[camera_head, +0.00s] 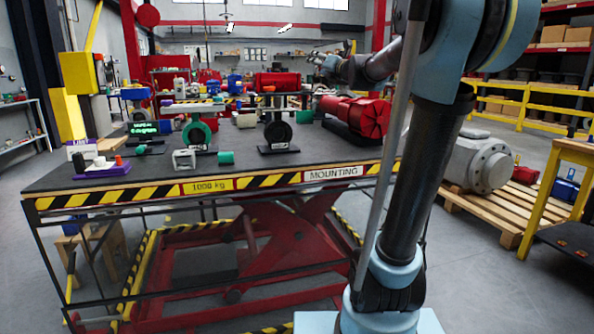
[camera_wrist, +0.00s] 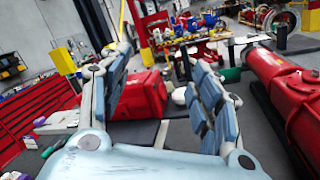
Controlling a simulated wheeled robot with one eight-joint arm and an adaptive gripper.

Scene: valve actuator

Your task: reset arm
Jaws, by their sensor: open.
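My gripper (camera_wrist: 165,85) is open in the wrist view, with its two pale blue jointed fingers wide apart. Nothing is held between them. In the head view my gripper (camera_head: 325,64) is small, at the end of my raised arm, above the back right of the black-topped lift table (camera_head: 110,182). A red boxy part (camera_wrist: 139,96) shows behind the fingers, apart from them as far as I can tell. A large red actuator (camera_head: 356,115) lies on the table's right side; a red cylinder (camera_wrist: 285,85) shows right of my fingers in the wrist view.
Valves stand on the table, including one with a green ring (camera_head: 197,133) and a black one with a red top (camera_head: 278,132). A purple tray (camera_head: 100,168) lies front left. A grey motor (camera_head: 478,164) sits on a pallet at right.

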